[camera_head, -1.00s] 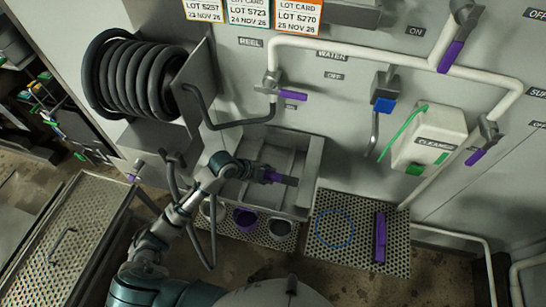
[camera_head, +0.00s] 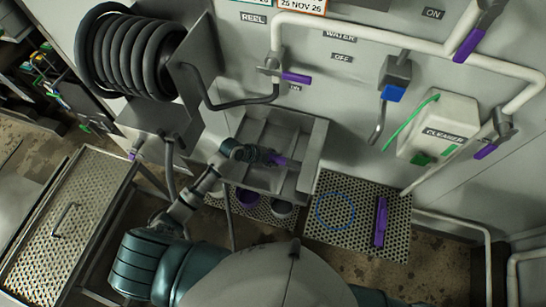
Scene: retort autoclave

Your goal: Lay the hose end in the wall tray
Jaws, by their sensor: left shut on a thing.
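The wall tray (camera_head: 318,150) is an open grey metal box with dividers, fixed to the wall in the middle of the head view. My left gripper (camera_head: 252,154) is over the tray, shut on the hose end (camera_head: 277,160), which has a purple part and a dark tip pointing right. The hose end lies across the tray's opening; I cannot tell whether it touches a divider or the floor. My gripper hides part of it. My right gripper is out of view.
Below the tray is a perforated shelf with cups (camera_head: 247,197). Right of it, a perforated shelf (camera_head: 345,238) holds a blue ring (camera_head: 335,211) and a purple bar (camera_head: 381,221). A purple-handled water valve (camera_head: 296,78) and a cleaner box (camera_head: 440,125) are on the wall.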

